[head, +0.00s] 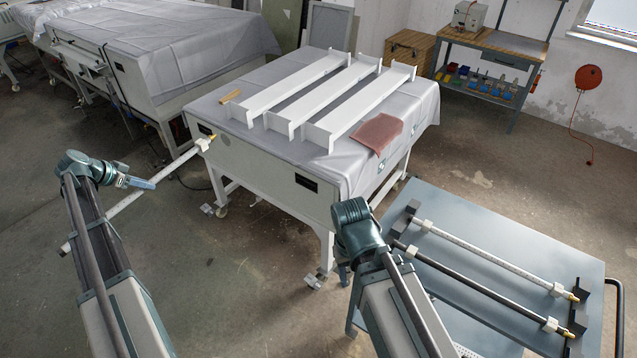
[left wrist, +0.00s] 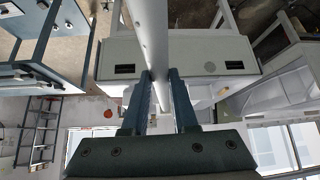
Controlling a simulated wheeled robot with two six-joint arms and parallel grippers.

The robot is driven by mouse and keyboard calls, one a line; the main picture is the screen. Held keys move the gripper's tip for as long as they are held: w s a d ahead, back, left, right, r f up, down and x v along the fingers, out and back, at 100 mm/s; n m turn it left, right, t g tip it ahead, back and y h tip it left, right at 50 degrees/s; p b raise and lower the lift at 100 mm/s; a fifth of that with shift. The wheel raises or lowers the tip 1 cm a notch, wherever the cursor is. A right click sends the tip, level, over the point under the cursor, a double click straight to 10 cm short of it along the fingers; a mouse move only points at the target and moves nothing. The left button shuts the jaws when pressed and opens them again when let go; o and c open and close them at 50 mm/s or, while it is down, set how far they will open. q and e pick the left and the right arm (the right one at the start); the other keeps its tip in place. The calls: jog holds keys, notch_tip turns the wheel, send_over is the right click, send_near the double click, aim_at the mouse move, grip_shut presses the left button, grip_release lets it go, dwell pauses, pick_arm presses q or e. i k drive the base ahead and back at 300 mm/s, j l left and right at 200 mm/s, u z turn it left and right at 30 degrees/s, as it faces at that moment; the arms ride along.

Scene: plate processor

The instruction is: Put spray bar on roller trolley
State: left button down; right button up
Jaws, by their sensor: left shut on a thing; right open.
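A long pale spray bar (head: 178,162) with a white collar and brass tip at its upper right end is held slanted in the air at left in the head view. My left gripper (head: 146,184) is shut on it near its middle. In the left wrist view, the bar (left wrist: 150,42) runs between the jaws of my left gripper (left wrist: 163,90). The blue-grey roller trolley (head: 440,315) stands at lower right. A pale bar (head: 490,258) and a dark bar (head: 470,285) lie across its dark supports. My right gripper (head: 343,275) is beside the trolley's left edge, its fingers partly hidden.
A white machine (head: 265,175) under a grey sheet stands in the centre, with white beams (head: 305,88) and a pink cloth (head: 377,132) on top. The held bar's tip is close to its left corner. Open floor (head: 230,290) lies between my arms.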

aim_at(496, 230)
jog(key=i+j+z, duration=0.1)
jog(key=z, duration=0.35)
jog(key=i+j+z, duration=0.15)
jog(key=z, duration=0.25)
jog(key=j+z, duration=0.15)
jog(key=z, duration=0.3)
jog(key=i+j+z, duration=0.15)
jog(key=z, duration=0.3)
jog(key=i+j+z, duration=0.15)
jog(key=z, duration=0.35)
jog(key=i+j+z, duration=0.1)
jog(key=j+z, duration=0.15)
jog(key=z, duration=0.25)
